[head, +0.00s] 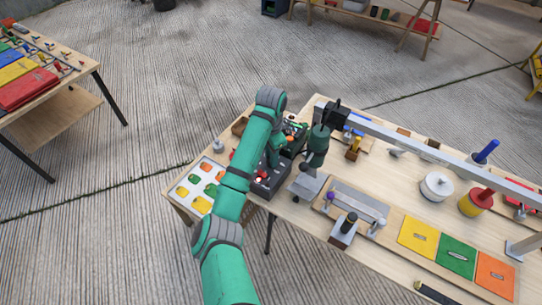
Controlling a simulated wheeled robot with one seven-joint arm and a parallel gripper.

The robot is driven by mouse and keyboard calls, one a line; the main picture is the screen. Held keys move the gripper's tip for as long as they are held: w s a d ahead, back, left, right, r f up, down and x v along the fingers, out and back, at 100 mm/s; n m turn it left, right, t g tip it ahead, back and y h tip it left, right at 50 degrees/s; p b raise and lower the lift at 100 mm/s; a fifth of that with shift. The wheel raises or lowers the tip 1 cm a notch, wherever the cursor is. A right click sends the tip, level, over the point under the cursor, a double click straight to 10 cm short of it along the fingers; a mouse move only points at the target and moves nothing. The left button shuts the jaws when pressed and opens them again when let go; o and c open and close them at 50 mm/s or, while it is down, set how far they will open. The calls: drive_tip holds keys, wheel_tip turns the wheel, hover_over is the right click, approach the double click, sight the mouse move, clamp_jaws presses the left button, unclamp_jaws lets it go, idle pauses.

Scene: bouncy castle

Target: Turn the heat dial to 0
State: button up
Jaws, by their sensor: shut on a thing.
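A dark control box (268,187) with small light and red knobs stands at the left part of the wooden workbench. My green arm reaches up from the bottom and bends down over this box. My gripper (265,172) is low at the box, mostly hidden behind my own arm. It is shut on what appears to be the heat dial on the box's face. The dial itself and its markings are hidden or too small to read, so its setting cannot be told.
A dark green tool head (318,140) on a long grey beam (430,158) stands just right of my arm. A white tray of coloured pieces (198,183) lies left of the box. Yellow, green and orange panels (456,256) lie at right. Another table (45,100) stands far left.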

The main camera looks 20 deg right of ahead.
drive_tip(key=n, duration=0.3)
drive_tip(key=shift+w+a+n, duration=0.1)
drive_tip(key=shift+n, duration=0.3)
drive_tip(key=n, duration=0.4)
drive_tip(key=shift+n, duration=0.3)
drive_tip(key=n, duration=0.6)
drive_tip(key=shift+n, duration=0.4)
drive_tip(key=o, duration=1)
